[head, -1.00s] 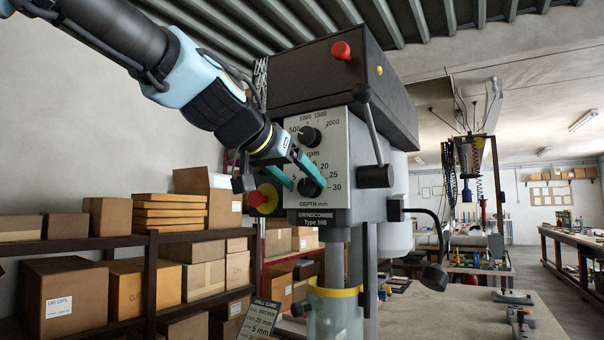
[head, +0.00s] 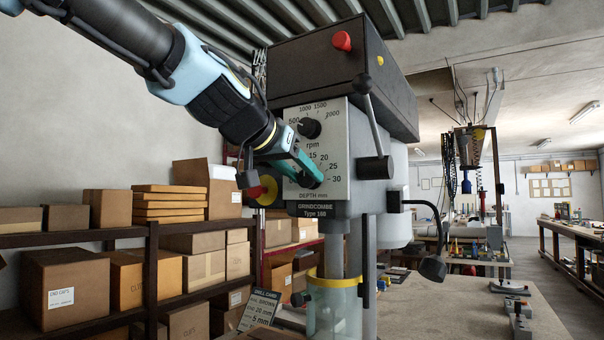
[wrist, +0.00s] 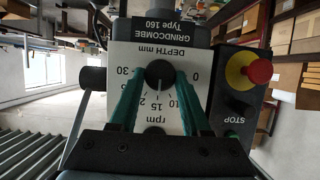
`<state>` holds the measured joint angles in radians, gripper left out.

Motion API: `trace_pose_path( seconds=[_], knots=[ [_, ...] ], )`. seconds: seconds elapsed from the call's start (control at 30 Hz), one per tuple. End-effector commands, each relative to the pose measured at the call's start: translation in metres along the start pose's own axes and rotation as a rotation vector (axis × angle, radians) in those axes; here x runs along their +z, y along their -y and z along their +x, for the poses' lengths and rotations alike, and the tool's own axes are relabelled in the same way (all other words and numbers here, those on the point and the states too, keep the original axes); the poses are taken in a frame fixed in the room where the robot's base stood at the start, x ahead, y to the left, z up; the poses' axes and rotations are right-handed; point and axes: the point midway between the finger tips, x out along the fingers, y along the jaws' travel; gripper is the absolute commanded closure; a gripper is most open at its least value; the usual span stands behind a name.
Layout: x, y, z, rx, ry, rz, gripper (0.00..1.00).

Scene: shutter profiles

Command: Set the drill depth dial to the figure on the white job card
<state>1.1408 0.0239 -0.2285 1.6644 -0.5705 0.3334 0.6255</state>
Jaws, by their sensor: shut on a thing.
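The depth dial (wrist: 160,74) is a dark round knob on the white scale plate of the grey drill head, below the rpm knob (head: 309,128). Its scale runs from 0 to 30 mm. A pale mark on the dial seems to face the 10–15 part; I cannot read it exactly. My gripper (wrist: 161,78) has its teal fingers on both sides of the dial, shut on it. In the head view the fingers hide much of the dial. A dark grey drill card (head: 260,313) with light print stands low in the head view, showing "20 mm" and "5 mm". I see no white card.
A red stop button on a yellow disc (wrist: 257,71) sits beside the plate, close to my gripper. Shelves with cardboard boxes (head: 62,287) stand at left, and a bench (head: 450,300) at right.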

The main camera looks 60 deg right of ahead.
Motion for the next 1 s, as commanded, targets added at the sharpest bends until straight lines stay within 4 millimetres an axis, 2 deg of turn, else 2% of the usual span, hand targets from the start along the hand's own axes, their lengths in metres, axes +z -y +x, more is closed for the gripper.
trace_pose_path(
  seconds=[0.03, 0.1, 0.53, 1.0],
  knots=[
    [0.0000, 0.0001, -0.0001, 0.000, 0.000, 0.000, 0.94],
    [0.0000, 0.0001, -0.0001, 0.000, 0.000, 0.000, 1.00],
    [0.0035, 0.0017, 0.0016, 0.023, -0.002, -0.058, 1.00],
    [0.0074, 0.0061, 0.0031, 0.168, -0.002, -0.408, 1.00]
  ],
)
